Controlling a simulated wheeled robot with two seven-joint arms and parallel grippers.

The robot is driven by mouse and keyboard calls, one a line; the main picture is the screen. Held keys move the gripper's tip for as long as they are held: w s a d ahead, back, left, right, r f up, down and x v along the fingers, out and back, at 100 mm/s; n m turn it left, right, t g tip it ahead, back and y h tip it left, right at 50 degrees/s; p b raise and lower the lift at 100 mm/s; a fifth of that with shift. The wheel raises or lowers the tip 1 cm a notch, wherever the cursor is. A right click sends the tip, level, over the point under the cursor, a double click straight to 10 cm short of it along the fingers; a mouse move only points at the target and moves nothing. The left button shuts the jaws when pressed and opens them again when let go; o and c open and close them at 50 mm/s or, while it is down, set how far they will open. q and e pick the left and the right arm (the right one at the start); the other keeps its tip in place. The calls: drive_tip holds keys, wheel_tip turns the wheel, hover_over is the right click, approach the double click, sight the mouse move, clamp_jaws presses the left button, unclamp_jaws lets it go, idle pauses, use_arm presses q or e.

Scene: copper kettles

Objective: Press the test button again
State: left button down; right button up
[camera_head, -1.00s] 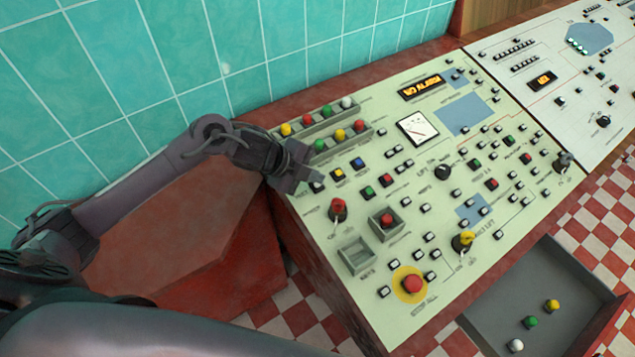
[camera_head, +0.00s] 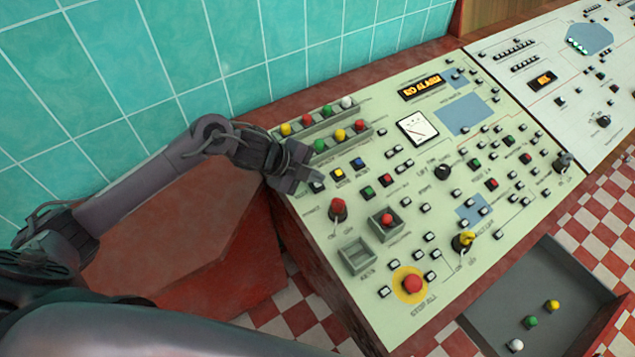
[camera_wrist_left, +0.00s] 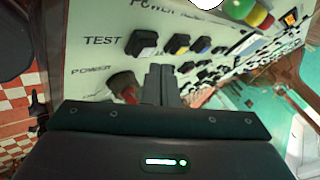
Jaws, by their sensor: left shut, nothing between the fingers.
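The test button (camera_wrist_left: 143,42) is a small dark button with a pale top, beside the printed word TEST in the left wrist view. In the head view the test button (camera_head: 317,187) is at the left edge of the pale green panel (camera_head: 310,225), partly covered by my gripper. My left gripper (camera_head: 314,174) is shut and empty, its fingertips close to the button. In the left wrist view the shut fingers (camera_wrist_left: 161,75) point at the panel just below the button. I cannot tell whether they touch it. My right gripper is out of view.
A red knob (camera_head: 338,208) marked POWER stands near the button. Yellow (camera_head: 338,174) and blue (camera_head: 358,163) buttons continue its row. Coloured knobs sit in two trays behind. An amber display (camera_head: 421,88) reads NO ALARM. An open drawer (camera_head: 490,305) holds three knobs.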

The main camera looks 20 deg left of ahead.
use_arm(q)
drive_tip(key=shift+f, duration=0.15)
drive_tip(key=shift+a+f+b, duration=0.1)
drive_tip(key=shift+f+b, duration=0.2)
drive_tip(key=shift+w+f, duration=0.1)
drive_tip(key=shift+f, duration=0.25)
idle(0.5)
idle(0.4)
drive_tip(key=shift+r+p, duration=0.5)
drive_tip(key=shift+r, duration=0.3)
drive_tip(key=r+p, duration=0.3)
drive_tip(key=s+d+r+p, duration=0.1)
drive_tip(key=r, duration=0.1)
drive_tip(key=shift+p, duration=0.3)
drive_tip(key=shift+w, duration=0.1)
idle(4.6)
